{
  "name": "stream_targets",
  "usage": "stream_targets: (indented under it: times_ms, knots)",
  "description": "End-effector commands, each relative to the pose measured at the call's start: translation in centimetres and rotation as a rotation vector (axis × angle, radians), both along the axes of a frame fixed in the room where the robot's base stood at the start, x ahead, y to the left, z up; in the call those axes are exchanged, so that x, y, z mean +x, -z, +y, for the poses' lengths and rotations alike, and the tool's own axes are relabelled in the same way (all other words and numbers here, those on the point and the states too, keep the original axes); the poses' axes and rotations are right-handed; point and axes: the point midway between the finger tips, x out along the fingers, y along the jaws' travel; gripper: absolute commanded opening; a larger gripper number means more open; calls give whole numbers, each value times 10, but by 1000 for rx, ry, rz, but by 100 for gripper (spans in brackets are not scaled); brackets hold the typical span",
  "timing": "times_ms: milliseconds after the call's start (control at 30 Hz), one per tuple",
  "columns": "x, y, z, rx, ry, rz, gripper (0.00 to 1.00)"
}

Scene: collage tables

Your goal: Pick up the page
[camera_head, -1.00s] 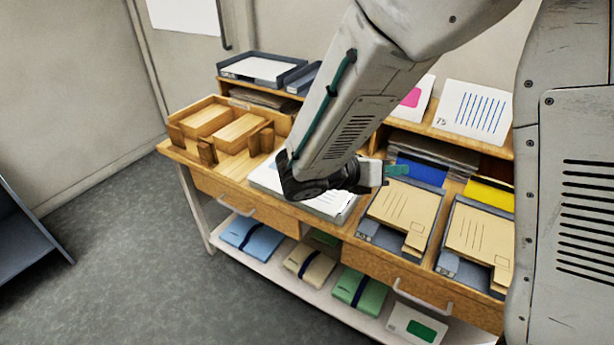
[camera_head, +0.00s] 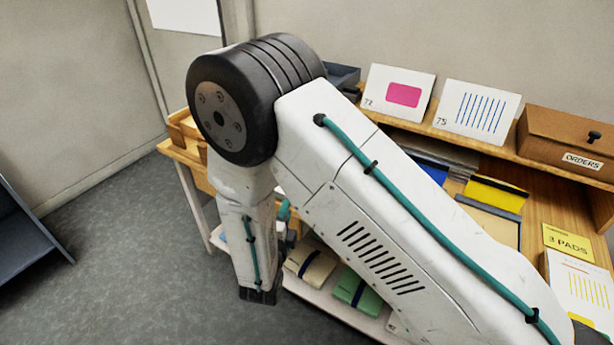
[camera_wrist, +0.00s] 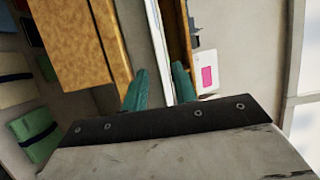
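My gripper (camera_wrist: 159,68) shows in the wrist view with two teal fingers apart, with nothing seen held between them. A narrow white strip (camera_wrist: 157,30) lies beyond the gap between the fingertips; I cannot tell if it is the page or another thing. In the head view my arm covers the middle of the desk and most of my gripper. The spot where a white page stack lay earlier is hidden there.
On the upper shelf stand a pink-marked card (camera_head: 403,95), a blue-striped card (camera_head: 476,110) and a brown ORDERS box (camera_head: 570,143). A white pad (camera_head: 580,290) lies at right. Green (camera_head: 357,292) and tan (camera_head: 311,263) bundles lie on the low shelf.

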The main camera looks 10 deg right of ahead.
Motion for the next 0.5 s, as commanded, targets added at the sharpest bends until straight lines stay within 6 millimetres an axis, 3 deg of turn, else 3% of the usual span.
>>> stream_targets:
  times_ms: [233,500]
  knots:
    - [35,4,-12,2,4,0,28]
    - [43,4,-14,1,1,1,28]
